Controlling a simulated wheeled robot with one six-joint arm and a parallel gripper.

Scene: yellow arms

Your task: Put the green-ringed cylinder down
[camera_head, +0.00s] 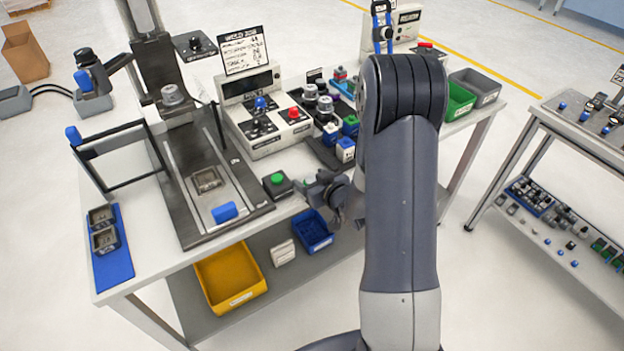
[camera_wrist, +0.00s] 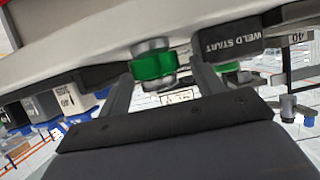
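The green-ringed cylinder (camera_wrist: 153,64) shows in the wrist view as a short grey body with a bright green band. It is between the two dark fingers of my gripper (camera_wrist: 162,70). Its left side meets the left finger in the picture; a narrow gap seems to show towards the right finger, so I cannot tell whether both fingers touch it. In the head view my gripper (camera_head: 328,190) is at the table's front edge, right of the green-button box (camera_head: 278,184).
The WELD START box (camera_wrist: 232,38) is close beside the right finger. The white table (camera_head: 150,240) carries a dark fixture (camera_head: 190,215) and a control box (camera_head: 262,128). A blue bin (camera_head: 313,232) and yellow bin (camera_head: 228,277) are below. Some tabletop left of the green-button box is clear.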

